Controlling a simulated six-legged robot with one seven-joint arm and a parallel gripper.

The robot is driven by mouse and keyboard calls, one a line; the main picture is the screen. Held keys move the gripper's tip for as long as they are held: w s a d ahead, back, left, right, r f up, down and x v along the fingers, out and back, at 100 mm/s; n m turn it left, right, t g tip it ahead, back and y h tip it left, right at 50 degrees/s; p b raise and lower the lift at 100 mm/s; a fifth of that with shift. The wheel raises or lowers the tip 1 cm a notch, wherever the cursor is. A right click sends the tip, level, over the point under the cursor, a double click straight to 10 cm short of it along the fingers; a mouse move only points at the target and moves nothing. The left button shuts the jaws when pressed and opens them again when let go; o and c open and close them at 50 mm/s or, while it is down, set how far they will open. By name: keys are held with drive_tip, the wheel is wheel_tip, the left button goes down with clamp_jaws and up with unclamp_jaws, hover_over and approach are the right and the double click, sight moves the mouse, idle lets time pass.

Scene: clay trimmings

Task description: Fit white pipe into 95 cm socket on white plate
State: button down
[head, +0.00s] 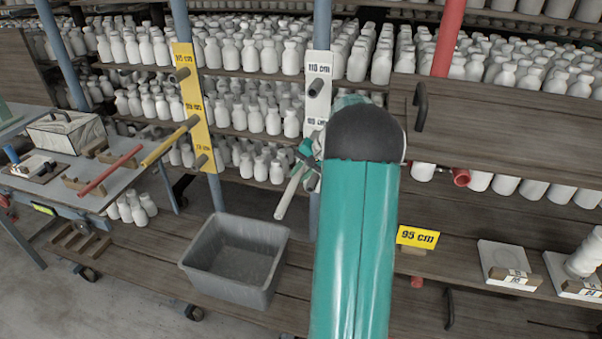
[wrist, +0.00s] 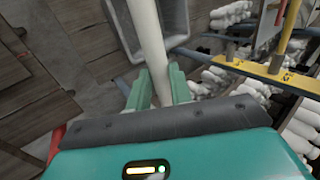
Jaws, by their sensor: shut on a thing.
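The white pipe (head: 292,193) is held tilted in my gripper (head: 309,160), its free end pointing down and toward the front left in the head view. In the wrist view the pipe (wrist: 147,40) runs between the two green fingers of my gripper (wrist: 158,88), which are shut on it. The white plate (head: 318,60) is on a blue post behind my arm. It shows an upper label reading 110 cm and a dark socket stub (head: 316,88). A lower label is partly visible. The plate's lower part is hidden by my arm, so a 95 cm socket there cannot be seen.
A yellow plate (head: 187,95) with several stubs is left; a yellow pipe (head: 163,146) reaches its middle stub. A red pipe (head: 110,170) rests on the left bench. A grey bin (head: 235,258) sits below. A yellow 95 cm tag (head: 417,236) is right. Bottle-filled shelves stand behind.

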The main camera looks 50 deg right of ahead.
drive_tip(key=w+d, duration=0.4)
drive_tip(key=d, duration=0.5)
drive_tip(key=shift+w, duration=0.3)
idle(3.6)
drive_tip(key=c, duration=1.2)
unclamp_jaws()
drive_tip(key=v, duration=1.3)
drive_tip(key=shift+s+d+r, duration=0.15)
drive_tip(key=shift+s+r, duration=0.05)
drive_tip(key=shift+r, duration=0.15)
